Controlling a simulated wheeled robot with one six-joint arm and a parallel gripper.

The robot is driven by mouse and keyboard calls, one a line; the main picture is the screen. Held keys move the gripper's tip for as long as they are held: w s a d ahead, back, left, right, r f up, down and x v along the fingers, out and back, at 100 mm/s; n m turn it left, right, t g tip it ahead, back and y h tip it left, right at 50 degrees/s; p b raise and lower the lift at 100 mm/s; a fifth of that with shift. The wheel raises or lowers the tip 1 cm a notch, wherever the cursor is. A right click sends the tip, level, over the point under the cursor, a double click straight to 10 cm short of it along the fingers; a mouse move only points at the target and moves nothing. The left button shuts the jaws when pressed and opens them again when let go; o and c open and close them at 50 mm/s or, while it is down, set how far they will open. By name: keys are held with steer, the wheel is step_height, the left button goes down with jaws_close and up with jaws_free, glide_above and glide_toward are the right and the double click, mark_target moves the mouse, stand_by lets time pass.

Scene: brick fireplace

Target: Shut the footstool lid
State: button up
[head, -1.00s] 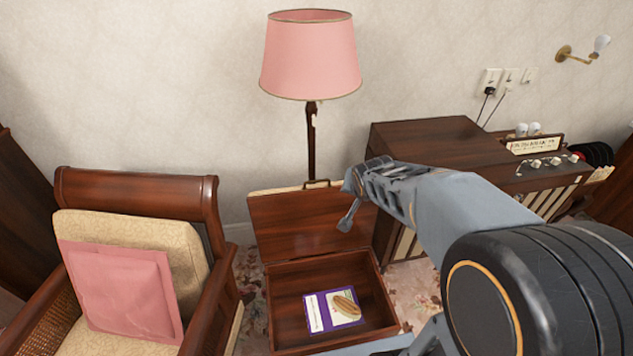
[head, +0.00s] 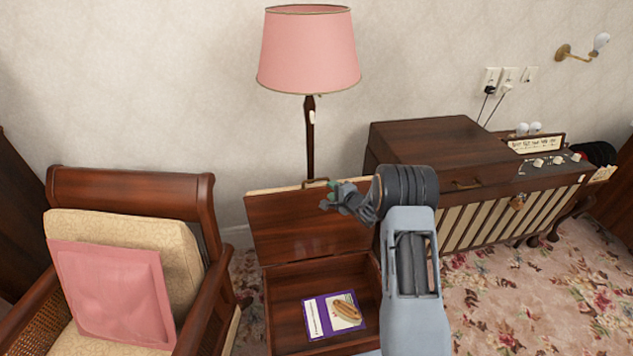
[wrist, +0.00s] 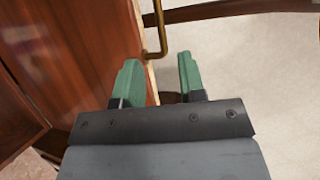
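The footstool (head: 268,312) stands open on the carpet, a dark wooden box. Its lid (head: 290,225) is raised and leans back at the rear, with a brass handle (head: 315,182) on its top edge. A purple-edged booklet with an oval brown picture (head: 335,314) lies inside. My gripper (head: 334,196) is at the lid's upper right, near the handle. In the wrist view, the green fingers (wrist: 162,84) are apart with nothing held between them. The lid (wrist: 85,50) is at the left finger and the brass handle (wrist: 153,35) is just beyond the fingertips.
An armchair with a pink cushion (head: 110,290) stands close on the left. A pink-shaded lamp (head: 308,50) stands behind the lid. A wooden radio cabinet (head: 440,145) is on the right. Flowered carpet (head: 520,290) is open at the lower right.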

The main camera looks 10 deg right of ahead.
mark_target(316, 180)
steer(key=x, duration=1.1)
jaws_close()
stand_by(0.4)
